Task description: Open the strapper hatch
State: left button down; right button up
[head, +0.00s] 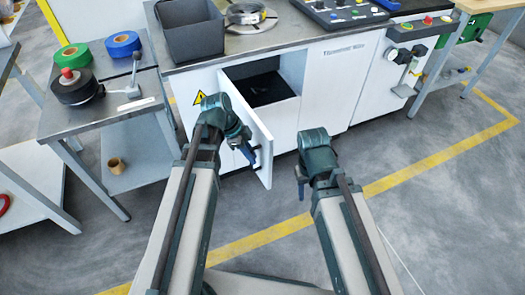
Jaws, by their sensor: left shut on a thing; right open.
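The strapper hatch (262,172) is a white door on the front of the white machine cabinet (342,72). It stands swung out, with the dark compartment (262,88) behind it exposed. My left gripper (250,157) is at the hatch's outer part and is shut on it. The exact grip, likely on a handle, is hidden by the gripper and wrist. My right gripper (301,188) is open and empty, pointing down in front of the cabinet, to the right of the hatch and apart from it.
A side table (112,108) with tape rolls stands at the left. A workbench (457,60) is at the right. Floor in front is clear.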

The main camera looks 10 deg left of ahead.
pick_arm(q)
jog(key=shift+s+a, duration=0.5)
jog(key=shift+a, duration=0.35)
jog(key=shift+s+a, duration=0.45)
jog(key=shift+a, duration=0.35)
jog(key=c, duration=0.9)
grip_release()
jog(key=shift+p+v, duration=6.35)
jog(key=shift+v, duration=0.6)
